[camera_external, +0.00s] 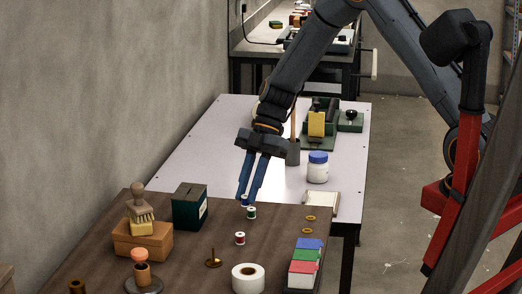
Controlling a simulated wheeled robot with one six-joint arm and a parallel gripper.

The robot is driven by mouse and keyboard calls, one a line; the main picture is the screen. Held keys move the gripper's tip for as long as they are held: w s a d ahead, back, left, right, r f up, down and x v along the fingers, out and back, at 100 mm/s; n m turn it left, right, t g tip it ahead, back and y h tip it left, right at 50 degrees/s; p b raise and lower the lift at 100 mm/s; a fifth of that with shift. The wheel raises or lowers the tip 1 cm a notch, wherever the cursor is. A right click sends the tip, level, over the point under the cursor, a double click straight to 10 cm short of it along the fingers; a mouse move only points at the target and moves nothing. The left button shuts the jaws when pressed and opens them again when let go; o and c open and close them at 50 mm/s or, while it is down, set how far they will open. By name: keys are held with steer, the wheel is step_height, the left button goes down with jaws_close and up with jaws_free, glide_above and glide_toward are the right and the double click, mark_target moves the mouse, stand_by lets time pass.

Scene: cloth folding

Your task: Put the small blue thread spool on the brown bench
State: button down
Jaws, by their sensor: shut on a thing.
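My gripper (248,201) points down with its two blue fingers at the far edge of the brown bench (185,254). It is shut on a small spool (245,198), whose pale end shows between the fingertips. The fingers hide most of it, so its thread colour is hard to tell. I cannot tell whether the spool touches the bench. A green thread spool (251,212) stands just in front of the fingertips, and a red thread spool (240,238) stands nearer on the bench.
A dark green box (190,206) stands left of the gripper. A brass spike (213,260), a white tape roll (248,279) and coloured card boxes (305,266) lie nearer. A white table (200,160) behind holds a blue-lidded jar (318,172). Bare bench lies right of the spools.

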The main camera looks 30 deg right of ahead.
mark_target(248, 228)
steer(key=shift+f+p, duration=0.95)
steer(key=shift+f, duration=2.5)
steer(key=shift+f, duration=0.1)
steer(key=c, duration=1.7)
jaws_free()
steer(key=shift+o, duration=0.3)
